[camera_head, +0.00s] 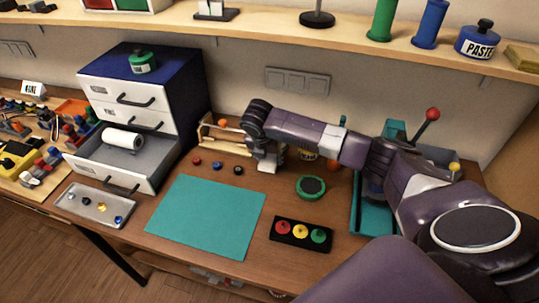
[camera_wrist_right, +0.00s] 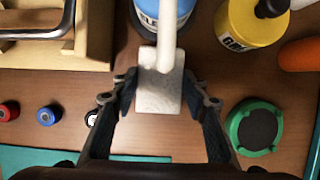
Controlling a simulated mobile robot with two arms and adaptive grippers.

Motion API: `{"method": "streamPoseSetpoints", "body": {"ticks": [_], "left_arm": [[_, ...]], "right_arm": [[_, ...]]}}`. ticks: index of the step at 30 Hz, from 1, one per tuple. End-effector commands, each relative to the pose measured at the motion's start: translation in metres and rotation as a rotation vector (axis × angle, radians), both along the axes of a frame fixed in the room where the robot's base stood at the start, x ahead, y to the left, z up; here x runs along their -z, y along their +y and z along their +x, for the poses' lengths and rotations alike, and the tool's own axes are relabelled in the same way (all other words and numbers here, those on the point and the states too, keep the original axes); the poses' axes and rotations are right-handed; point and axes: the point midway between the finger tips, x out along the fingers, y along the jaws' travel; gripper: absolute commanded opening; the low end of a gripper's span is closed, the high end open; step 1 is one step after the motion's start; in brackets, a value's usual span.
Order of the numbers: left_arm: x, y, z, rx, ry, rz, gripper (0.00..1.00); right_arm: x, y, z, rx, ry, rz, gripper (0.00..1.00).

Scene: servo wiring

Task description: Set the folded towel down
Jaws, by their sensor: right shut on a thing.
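The folded towel (camera_wrist_right: 158,92) is a small white textured block between the fingers of my right gripper (camera_wrist_right: 160,100) in the right wrist view. The gripper is shut on it. In the head view my right gripper (camera_head: 266,152) is over the back middle of the table, with the white towel (camera_head: 267,167) showing just below it. I cannot tell whether the towel touches the table. My left gripper is not in view.
A blue-labelled bottle (camera_wrist_right: 168,14) and a yellow glue bottle (camera_wrist_right: 250,22) stand close behind the towel. A green round dish (camera_head: 311,187) lies to the right. Small red, blue and black spools lie left. A teal mat (camera_head: 205,215) and an open drawer (camera_head: 110,165) are further left.

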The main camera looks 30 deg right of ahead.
Motion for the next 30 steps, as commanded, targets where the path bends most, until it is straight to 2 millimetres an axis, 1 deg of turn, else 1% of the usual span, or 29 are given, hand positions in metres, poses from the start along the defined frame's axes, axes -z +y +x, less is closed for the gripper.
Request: {"method": "streamPoseSetpoints", "body": {"ticks": [1, 4, 13, 14, 18, 26, 30], "left_arm": [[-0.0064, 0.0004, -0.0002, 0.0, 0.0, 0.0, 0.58], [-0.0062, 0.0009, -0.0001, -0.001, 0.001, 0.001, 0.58], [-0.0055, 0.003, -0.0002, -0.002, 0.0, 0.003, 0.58], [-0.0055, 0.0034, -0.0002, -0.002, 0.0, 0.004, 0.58], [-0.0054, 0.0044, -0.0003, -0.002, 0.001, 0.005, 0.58], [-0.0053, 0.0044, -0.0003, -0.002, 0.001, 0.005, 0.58], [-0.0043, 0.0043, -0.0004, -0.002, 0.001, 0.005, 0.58]], "right_arm": [[-0.0007, -0.0021, 0.0011, 0.002, 0.0, -0.002, 0.25], [0.0036, -0.0027, 0.0021, -0.001, -0.001, -0.002, 0.25], [0.0065, -0.0025, 0.002, -0.001, 0.0, -0.001, 0.25], [0.0069, -0.0025, 0.002, -0.001, 0.0, -0.001, 0.42], [0.0064, -0.0025, 0.0021, 0.0, -0.001, -0.001, 0.58], [0.0059, -0.0027, 0.0023, 0.0, -0.002, -0.001, 0.59], [-0.0011, -0.0014, 0.002, 0.0, -0.004, 0.0, 0.59]]}}
